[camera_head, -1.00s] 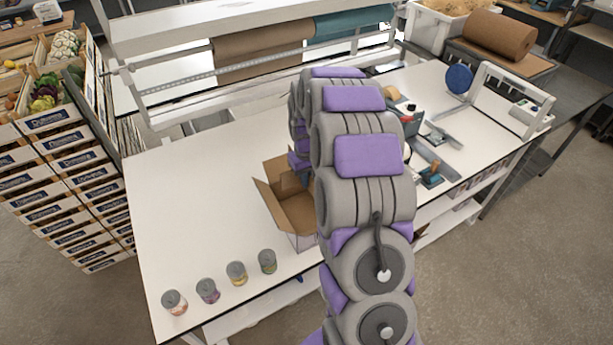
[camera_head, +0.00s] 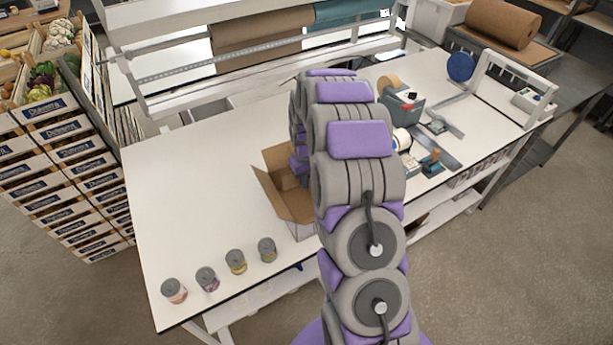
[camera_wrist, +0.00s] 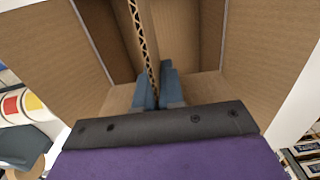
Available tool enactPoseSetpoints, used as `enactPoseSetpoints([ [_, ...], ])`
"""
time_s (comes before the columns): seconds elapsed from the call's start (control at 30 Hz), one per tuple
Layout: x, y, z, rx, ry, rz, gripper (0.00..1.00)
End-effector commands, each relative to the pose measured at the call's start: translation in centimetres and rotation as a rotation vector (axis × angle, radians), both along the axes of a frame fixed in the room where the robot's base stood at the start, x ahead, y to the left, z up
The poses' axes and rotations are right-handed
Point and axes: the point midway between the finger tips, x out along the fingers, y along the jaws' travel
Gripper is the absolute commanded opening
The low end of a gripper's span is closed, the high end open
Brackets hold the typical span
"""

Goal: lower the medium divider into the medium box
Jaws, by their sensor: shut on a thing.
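The medium box (camera_head: 297,204) is an open brown cardboard box on the white table, partly hidden behind my arm in the head view. Its inner walls and flaps (camera_wrist: 262,50) fill most of the wrist view. The medium divider (camera_wrist: 142,35) is a cardboard sheet with a corrugated edge, seen nearly edge-on. My gripper (camera_wrist: 158,90) has blue fingers, one on each side of the divider, shut on it. The divider is between the box walls in the wrist view. Its lower end is hidden, so I cannot tell whether it touches the box floor.
Several cans (camera_head: 236,261) stand in a row along the table's front left edge. A tape dispenser (camera_head: 402,104) and other tools lie right of my arm. The white table (camera_head: 190,180) is clear left of the box. Stacked produce crates (camera_head: 62,150) stand at the far left.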

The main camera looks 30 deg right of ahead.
Motion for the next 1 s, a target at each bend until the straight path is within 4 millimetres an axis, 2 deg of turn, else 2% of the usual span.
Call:
enactPoseSetpoints([
  [1.0,-0.1,0.0,-6.6,0.001,0.003,0.000,0.00],
])
